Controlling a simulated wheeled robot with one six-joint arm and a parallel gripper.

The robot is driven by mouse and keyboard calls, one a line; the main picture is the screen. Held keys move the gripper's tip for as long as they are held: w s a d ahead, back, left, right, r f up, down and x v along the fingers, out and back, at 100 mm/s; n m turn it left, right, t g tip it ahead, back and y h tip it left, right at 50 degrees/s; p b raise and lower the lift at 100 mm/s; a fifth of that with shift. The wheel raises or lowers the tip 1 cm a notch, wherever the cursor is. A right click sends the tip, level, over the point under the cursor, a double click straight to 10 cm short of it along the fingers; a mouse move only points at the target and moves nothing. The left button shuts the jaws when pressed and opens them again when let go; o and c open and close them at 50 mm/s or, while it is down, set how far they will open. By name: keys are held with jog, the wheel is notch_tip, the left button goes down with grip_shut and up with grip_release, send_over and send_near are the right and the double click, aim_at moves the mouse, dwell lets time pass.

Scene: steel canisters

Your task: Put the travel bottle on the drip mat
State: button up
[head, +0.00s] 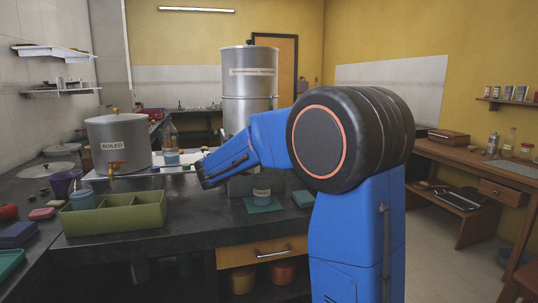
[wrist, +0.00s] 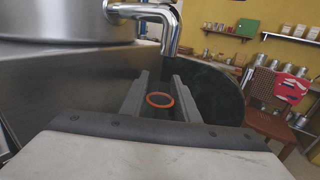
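A teal square mat (head: 264,207), which looks like the drip mat, lies on the dark counter, with a small pale cup with a patterned band (head: 262,192) standing on it. I cannot tell for sure which thing is the travel bottle. A teal-blue bottle-like thing (head: 82,199) stands in the left part of a green divided tray (head: 130,217), and a clear bottle (head: 169,136) stands farther back. My gripper (wrist: 160,91) shows in the wrist view with its two fingers apart. An orange ring (wrist: 160,100) shows between them; what it belongs to is unclear.
A steel canister labelled BOILED (head: 118,142) with a tap stands at the back left. A tall steel canister (head: 249,85) stands behind my arm. A bent steel pipe (wrist: 168,22) is close to the fingers. Small items crowd the counter's left side.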

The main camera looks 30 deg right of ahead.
jog(key=v, duration=1.2)
jog(key=shift+r, duration=0.2)
jog(key=s+d+f+m+g+y, duration=0.2)
jog(key=s+f+m+y, duration=0.4)
jog(key=s, duration=0.5)
jog(key=s+d+f+m+g+y, duration=0.1)
jog(key=s+f+m+y, duration=0.25)
jog(key=s+f, duration=0.55)
jog(key=s+a+f+m+t+y, duration=0.1)
jog(key=s+a+f+m+y, duration=0.2)
jog(key=s+a+m, duration=0.3)
jog(key=s+a+f+m+t+y, duration=0.1)
jog(key=s+a+f+m+y, duration=0.3)
jog(key=s, duration=0.6)
jog(key=shift+a+f+m+y, duration=0.2)
jog(key=shift+a+m+y, duration=0.15)
jog(key=shift+a+m, duration=0.75)
